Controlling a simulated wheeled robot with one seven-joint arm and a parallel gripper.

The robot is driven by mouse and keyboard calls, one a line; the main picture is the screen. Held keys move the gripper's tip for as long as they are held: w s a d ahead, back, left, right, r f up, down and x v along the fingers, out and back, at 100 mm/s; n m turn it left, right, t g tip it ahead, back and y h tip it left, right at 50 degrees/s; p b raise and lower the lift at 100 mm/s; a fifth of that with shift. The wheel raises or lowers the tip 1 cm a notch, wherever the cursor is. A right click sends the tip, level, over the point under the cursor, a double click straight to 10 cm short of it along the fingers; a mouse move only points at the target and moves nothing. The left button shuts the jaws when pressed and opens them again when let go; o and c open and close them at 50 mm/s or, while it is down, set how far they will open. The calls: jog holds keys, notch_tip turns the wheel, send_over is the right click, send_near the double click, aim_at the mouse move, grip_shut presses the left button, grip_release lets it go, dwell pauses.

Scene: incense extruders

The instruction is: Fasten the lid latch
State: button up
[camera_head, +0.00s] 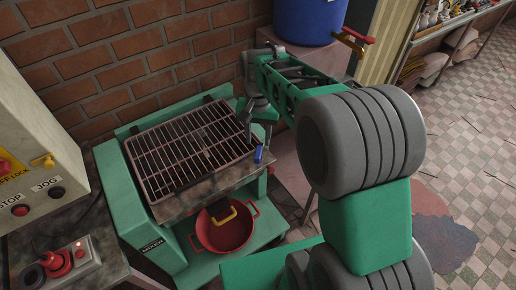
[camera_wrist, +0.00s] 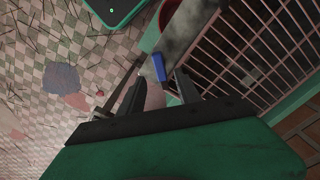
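The lid is a dark metal grille (camera_head: 190,150) lying over the top of the green machine (camera_head: 115,175). What looks like the lid latch is a small blue piece (camera_head: 258,154) at the lid's front right corner. The blue piece also shows in the wrist view (camera_wrist: 159,68), just beyond my fingertips. My gripper (camera_head: 258,118) hangs above the lid's right edge, behind the blue piece. In the wrist view, my gripper's two fingers (camera_wrist: 160,88) are apart with nothing held between them. I cannot tell whether the latch is fastened.
A red pot (camera_head: 228,235) with a yellow handle sits under the lid's front edge. A control box (camera_head: 30,150) with buttons and a red joystick unit (camera_head: 66,262) stand at left. A blue drum (camera_head: 308,20) stands behind my arm. A brick wall backs the machine; tiled floor is open at right.

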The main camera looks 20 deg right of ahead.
aim_at(258, 152)
notch_tip(258, 152, down, 7)
jog(key=shift+r+p, duration=0.2)
jog(key=shift+p, duration=0.25)
jog(key=shift+c, duration=0.2)
grip_shut()
